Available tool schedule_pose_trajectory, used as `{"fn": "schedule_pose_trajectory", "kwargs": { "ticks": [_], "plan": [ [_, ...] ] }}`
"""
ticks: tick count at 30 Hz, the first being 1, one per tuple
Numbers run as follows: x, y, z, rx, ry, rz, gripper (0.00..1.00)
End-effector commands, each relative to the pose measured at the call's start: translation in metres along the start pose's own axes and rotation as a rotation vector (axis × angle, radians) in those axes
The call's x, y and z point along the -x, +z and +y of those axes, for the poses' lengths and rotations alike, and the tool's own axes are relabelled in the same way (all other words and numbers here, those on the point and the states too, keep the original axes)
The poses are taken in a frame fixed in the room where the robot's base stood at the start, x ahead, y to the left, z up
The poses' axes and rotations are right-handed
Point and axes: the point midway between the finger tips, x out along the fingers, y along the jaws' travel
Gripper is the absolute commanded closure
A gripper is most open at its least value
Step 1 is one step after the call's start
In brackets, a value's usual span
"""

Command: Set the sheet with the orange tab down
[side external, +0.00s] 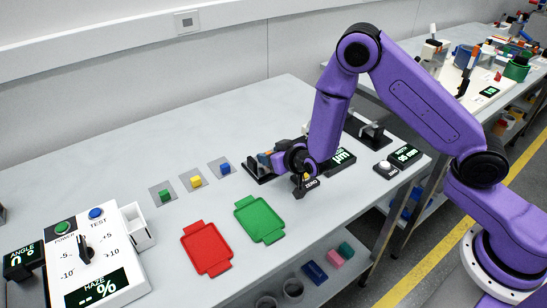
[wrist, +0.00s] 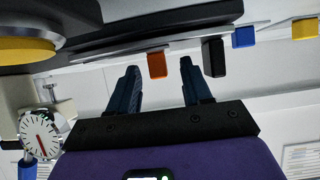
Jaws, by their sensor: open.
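The orange tab (wrist: 157,64) shows in the wrist view between my fingertips, at the edge of a thin pale sheet (wrist: 190,40) seen nearly edge-on. My gripper (wrist: 160,68) is open, with a finger on each side of the tab and visible gaps to it. The sheet lies along a dark flat body (wrist: 150,22); I cannot tell whether they touch. In the side view my gripper (side external: 268,160) is low over the black fixture (side external: 257,172), and my wrist hides most of the sheet there.
A black block (wrist: 213,57) stands close beside my right finger. A dial gauge (wrist: 40,133) is at the left. A red tray (side external: 206,248) and green tray (side external: 260,220) lie in front.

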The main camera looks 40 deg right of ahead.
Motion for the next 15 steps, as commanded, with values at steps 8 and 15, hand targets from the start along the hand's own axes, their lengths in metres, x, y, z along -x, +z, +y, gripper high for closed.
{"fn": "schedule_pose_trajectory", "kwargs": {
  "ticks": [8, 15],
  "plan": [
    [0.0000, 0.0001, 0.0003, 0.000, 0.000, -0.001, 0.80],
    [0.0002, 0.0000, 0.0002, 0.000, 0.000, 0.000, 1.00]
  ]
}}
